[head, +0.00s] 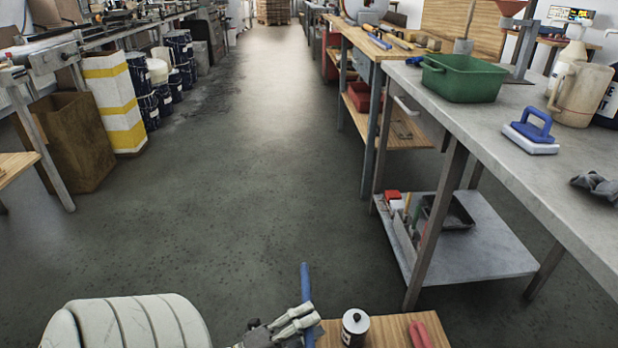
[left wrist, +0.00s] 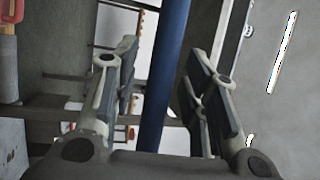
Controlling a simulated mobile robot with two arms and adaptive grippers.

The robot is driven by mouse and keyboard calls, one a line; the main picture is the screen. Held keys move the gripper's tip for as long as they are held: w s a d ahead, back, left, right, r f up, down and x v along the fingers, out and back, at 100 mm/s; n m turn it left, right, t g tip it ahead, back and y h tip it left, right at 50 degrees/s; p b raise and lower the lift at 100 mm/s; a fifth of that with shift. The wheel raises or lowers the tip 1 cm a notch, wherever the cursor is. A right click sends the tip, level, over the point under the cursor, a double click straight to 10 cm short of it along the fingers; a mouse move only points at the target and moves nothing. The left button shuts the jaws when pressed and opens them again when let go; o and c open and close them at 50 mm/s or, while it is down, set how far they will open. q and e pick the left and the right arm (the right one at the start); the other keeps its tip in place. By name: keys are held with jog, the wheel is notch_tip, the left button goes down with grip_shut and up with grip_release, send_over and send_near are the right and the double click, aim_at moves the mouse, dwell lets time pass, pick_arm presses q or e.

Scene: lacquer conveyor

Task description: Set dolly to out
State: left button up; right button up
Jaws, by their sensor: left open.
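A blue bar (head: 305,283) stands up at the bottom middle of the head view, and I take it for part of the dolly. My left gripper (head: 297,318) is beside it, with its fingers pointing right. In the left wrist view the blue bar (left wrist: 164,75) runs between the two spread fingers of the open gripper (left wrist: 160,62), with a gap on both sides. A wooden top (head: 385,331) shows beside the bar; I cannot tell whether it belongs to the dolly. My right gripper is out of view.
A dark can (head: 355,328) and a red-handled tool (head: 420,334) are on the wooden top. A grey bench (head: 535,150) with a lower shelf (head: 490,250) stands right. A cardboard bin (head: 65,150) and paint drums (head: 143,80) stand left. The middle aisle floor (head: 230,170) is clear.

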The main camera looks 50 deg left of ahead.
pick_arm(q)
jog(key=v, duration=1.1)
jog(key=shift+s, duration=0.35)
jog(key=shift+w+a, duration=0.1)
